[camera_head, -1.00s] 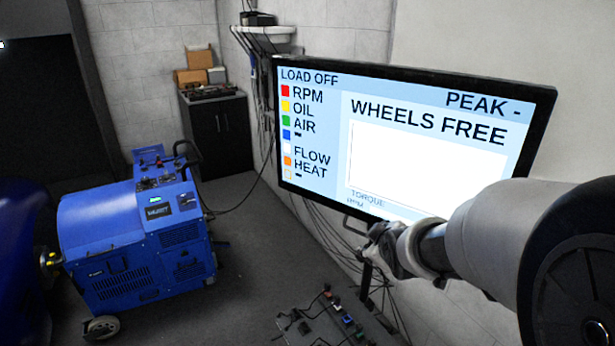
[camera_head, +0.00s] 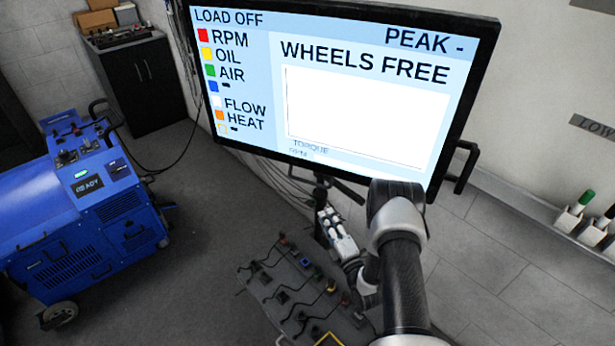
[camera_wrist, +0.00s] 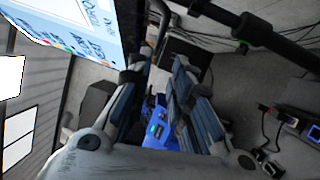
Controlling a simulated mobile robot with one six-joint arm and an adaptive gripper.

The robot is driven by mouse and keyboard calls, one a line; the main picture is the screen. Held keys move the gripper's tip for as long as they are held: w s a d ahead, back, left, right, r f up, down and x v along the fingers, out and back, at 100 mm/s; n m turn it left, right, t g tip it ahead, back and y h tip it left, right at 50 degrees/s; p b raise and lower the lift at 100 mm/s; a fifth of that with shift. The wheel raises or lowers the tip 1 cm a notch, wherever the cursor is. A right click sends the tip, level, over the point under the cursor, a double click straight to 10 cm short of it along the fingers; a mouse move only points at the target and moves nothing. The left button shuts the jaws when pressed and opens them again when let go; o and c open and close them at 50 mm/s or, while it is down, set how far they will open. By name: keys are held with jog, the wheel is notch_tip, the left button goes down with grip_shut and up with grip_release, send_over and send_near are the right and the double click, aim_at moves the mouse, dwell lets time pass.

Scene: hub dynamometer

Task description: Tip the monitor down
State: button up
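The monitor (camera_head: 375,115) is a wide black-framed screen reading "LOAD OFF" and "WHEELS FREE". It fills the upper middle of the head view, and part of its screen shows at the upper left of the wrist view (camera_wrist: 85,30). A black handle (camera_head: 465,168) sticks out at its lower right corner. A dark bar runs under its lower edge. My gripper (camera_head: 321,190) is below that edge, near the bar. In the wrist view its two fingers (camera_wrist: 163,68) stand apart with nothing held between them. A black loop (camera_wrist: 160,22) beside the screen lies just beyond the fingertips.
A blue dynamometer unit (camera_head: 90,200) reading "READY" stands at the left. A dark panel with cables and connectors (camera_head: 285,280) lies below the monitor. A black cabinet (camera_head: 145,85) is at the back left. Small holders (camera_head: 570,218) line a ledge at the right.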

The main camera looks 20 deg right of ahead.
aim_at(309, 181)
jog(key=w, duration=0.5)
jog(key=w+r+b, duration=0.1)
jog(key=w, duration=0.5)
jog(key=w+r+b, duration=0.1)
jog(key=w, duration=0.4)
jog(key=shift+w+a, duration=0.2)
jog(key=shift+a, duration=0.1)
jog(key=shift+c, duration=0.2)
grip_shut()
jog(key=shift+b, duration=0.3)
